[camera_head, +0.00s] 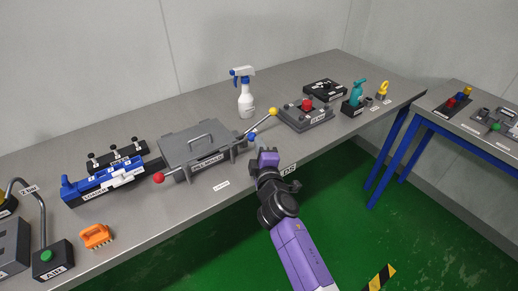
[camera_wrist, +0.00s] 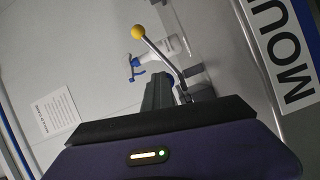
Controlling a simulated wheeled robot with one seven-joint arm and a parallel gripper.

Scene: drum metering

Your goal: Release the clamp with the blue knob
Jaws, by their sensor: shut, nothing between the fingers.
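A blue knob (camera_head: 251,136) shows at the right end of the grey lidded box (camera_head: 196,150), on a clamp that my gripper partly hides. A clamp lever with a yellow knob (camera_head: 273,112) rises beside it, and its yellow knob also shows in the wrist view (camera_wrist: 138,32). A red knob (camera_head: 158,177) is on a lever at the box's left. My gripper (camera_head: 268,157) is shut and empty, just right of and in front of the blue knob, apart from it as far as I can tell.
A spray bottle (camera_head: 246,100) stands behind the box. A panel with a red button (camera_head: 306,104) is to the right, and a blue device (camera_head: 100,186) to the left. An orange brush (camera_head: 96,237) lies near the front edge of the bench (camera_head: 180,215).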

